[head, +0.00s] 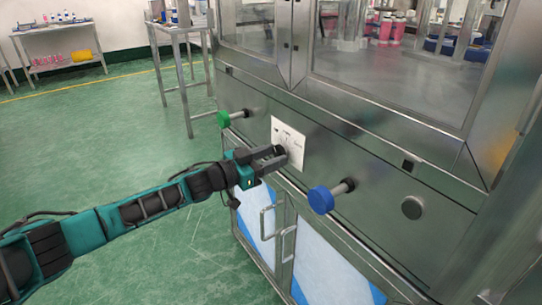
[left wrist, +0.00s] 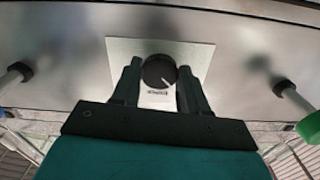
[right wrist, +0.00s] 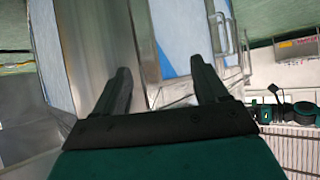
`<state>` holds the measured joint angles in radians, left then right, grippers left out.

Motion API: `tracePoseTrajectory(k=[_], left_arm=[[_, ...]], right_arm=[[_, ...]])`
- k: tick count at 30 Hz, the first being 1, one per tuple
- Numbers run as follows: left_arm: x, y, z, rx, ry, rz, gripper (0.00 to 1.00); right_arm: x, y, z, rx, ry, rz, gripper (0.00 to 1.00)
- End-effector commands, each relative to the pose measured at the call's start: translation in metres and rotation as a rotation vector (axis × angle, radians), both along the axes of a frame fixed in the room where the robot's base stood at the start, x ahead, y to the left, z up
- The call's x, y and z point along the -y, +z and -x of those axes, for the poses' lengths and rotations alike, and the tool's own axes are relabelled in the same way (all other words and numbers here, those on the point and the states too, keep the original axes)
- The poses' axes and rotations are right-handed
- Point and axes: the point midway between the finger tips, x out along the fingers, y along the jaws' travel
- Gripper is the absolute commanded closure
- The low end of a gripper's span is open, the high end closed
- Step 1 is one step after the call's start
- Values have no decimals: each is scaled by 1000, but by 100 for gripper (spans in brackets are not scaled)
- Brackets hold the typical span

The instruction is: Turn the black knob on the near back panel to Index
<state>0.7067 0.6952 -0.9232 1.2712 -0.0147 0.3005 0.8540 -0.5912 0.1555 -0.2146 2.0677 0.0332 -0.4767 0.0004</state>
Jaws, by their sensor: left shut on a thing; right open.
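The black knob (left wrist: 159,71) sits on a pale label plate (left wrist: 202,58) on the steel panel, with a white pointer line running toward its lower right in the left wrist view. In the head view the plate (head: 298,138) shows, and the knob is mostly hidden by my gripper. My left gripper (head: 283,154) is shut on the knob, one finger on each side; it also shows in the left wrist view (left wrist: 158,80). The label words are too small to read surely. My right gripper (right wrist: 163,85) is open and empty, in front of the cabinet's lower part.
A green button (head: 223,119) and a blue button (head: 321,199) stick out on rods either side of the plate. A round steel cap (head: 412,207) is further right. Cabinet door handles (head: 287,241) stand out below. Open green floor lies left.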

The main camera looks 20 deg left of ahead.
Motion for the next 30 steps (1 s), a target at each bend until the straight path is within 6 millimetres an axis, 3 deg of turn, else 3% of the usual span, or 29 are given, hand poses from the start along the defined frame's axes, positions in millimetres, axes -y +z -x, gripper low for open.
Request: tracePoseTrajectory(k=[12, 30], left_arm=[[-1, 1, 0, 206, 0, -266, 87], [-2, 0, -1, 453, 0, -581, 87]], right_arm=[[-1, 15, 0, 0, -3, -5, 27], [-2, 19, 0, -1, -4, -7, 27]])
